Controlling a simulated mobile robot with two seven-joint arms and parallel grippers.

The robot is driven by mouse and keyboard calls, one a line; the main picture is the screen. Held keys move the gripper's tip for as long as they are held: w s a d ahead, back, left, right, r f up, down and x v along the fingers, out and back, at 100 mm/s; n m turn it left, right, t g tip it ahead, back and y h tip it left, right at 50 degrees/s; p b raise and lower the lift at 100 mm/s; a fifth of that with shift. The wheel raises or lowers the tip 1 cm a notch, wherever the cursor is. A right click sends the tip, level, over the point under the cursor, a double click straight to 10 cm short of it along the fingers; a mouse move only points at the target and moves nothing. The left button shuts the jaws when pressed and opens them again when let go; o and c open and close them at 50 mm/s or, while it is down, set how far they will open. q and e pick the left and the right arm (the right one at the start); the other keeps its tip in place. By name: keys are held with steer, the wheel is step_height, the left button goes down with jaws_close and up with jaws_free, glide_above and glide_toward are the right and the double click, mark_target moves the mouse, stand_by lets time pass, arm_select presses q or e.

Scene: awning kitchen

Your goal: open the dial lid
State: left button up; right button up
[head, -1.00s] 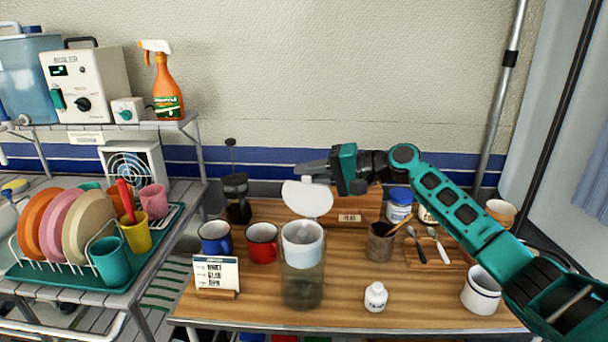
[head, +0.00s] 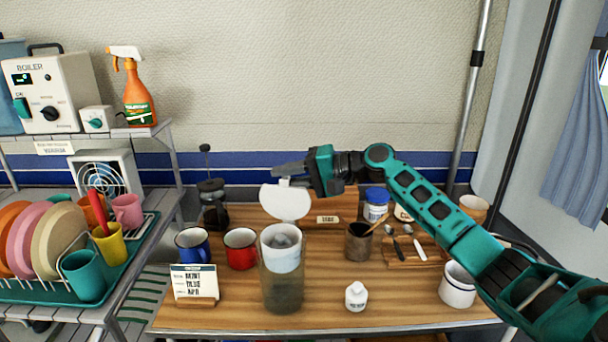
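A clear, tinted canister (head: 282,290) with a white upper section stands on the wooden table in the head view. Its round white lid (head: 285,204) is raised, standing tilted up behind the open mouth. I see into the white interior. No dial can be made out on the lid from this side. My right gripper (head: 288,172) is just above and behind the lid's upper edge, with its grey fingers pointing left. I cannot tell whether they touch the lid or how far apart they are. My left gripper is not in view.
A blue mug (head: 193,245), a red mug (head: 240,248) and a sign card (head: 195,282) stand left of the canister. A small white bottle (head: 356,297) and a brown utensil cup (head: 359,243) stand to its right. A French press (head: 212,205) is behind. The front right tabletop has free room.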

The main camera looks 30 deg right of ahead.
steer(key=b+v, duration=0.1)
steer(key=v, duration=1.1)
steer(key=shift+s+d+b, duration=0.2)
steer(key=shift+b, duration=0.1)
